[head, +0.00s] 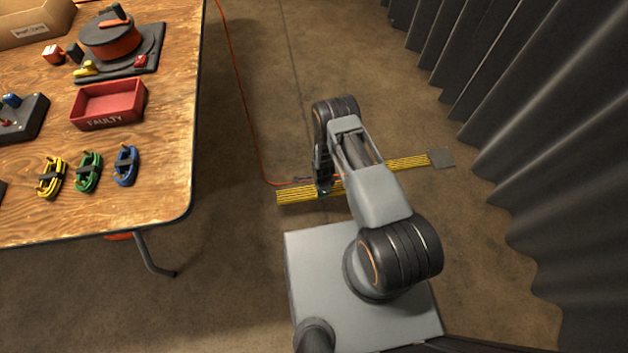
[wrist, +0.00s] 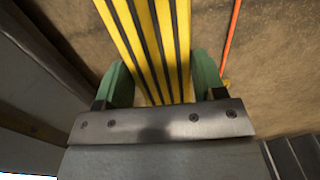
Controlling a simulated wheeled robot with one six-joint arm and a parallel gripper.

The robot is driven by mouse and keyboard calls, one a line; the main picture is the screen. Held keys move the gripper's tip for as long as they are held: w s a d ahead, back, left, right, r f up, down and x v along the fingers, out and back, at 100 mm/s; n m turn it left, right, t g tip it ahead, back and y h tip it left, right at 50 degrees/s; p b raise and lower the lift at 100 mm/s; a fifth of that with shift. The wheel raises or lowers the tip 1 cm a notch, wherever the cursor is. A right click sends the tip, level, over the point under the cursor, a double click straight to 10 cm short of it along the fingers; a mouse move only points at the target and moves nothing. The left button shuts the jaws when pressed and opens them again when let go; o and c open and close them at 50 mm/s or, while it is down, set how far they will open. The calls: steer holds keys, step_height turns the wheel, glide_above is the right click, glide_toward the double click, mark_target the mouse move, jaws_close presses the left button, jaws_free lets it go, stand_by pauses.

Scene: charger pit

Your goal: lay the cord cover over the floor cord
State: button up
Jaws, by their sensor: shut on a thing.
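The cord cover (head: 296,195) is a long yellow strip with dark grooves, lying crosswise in the head view. My gripper (head: 323,187) is shut on it near its left part; in the wrist view the cover (wrist: 150,35) runs between the green fingers of my gripper (wrist: 163,85). The orange floor cord (head: 243,100) comes down the floor and bends right toward the cover. In the wrist view the cord (wrist: 232,35) shows beside the cover, to its right, not under the visible part. My arm hides the cover's middle. I cannot tell whether the cover touches the floor.
A grey square plate (head: 441,158) lies at the cover's right end. A wooden table (head: 165,190) stands left, with a red FAULTY tray (head: 75,112) and coiled cables (head: 88,172). A dark corrugated wall (head: 540,120) bounds the right. Floor beyond the arm is clear.

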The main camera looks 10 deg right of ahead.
steer(key=w+f+b, duration=0.1)
steer(key=w, duration=0.1)
steer(key=w+f+b, duration=0.1)
steer(key=w, duration=0.1)
steer(key=w+f+b, duration=0.1)
steer(key=w, duration=0.1)
steer(key=shift+w+a+f, duration=0.25)
steer(key=shift+a+f, duration=0.05)
steer(key=w+f+b, duration=0.5)
steer(key=shift+w+a, duration=0.2)
steer(key=shift+a, duration=0.05)
steer(key=shift+w+f+b, duration=0.2)
steer(key=shift+f+b, duration=0.15)
steer(key=shift+f, duration=0.05)
steer(key=shift+f+b, duration=0.75)
steer(key=shift+f, duration=0.7)
steer(key=shift+f, duration=0.15)
steer(key=o, duration=1.3)
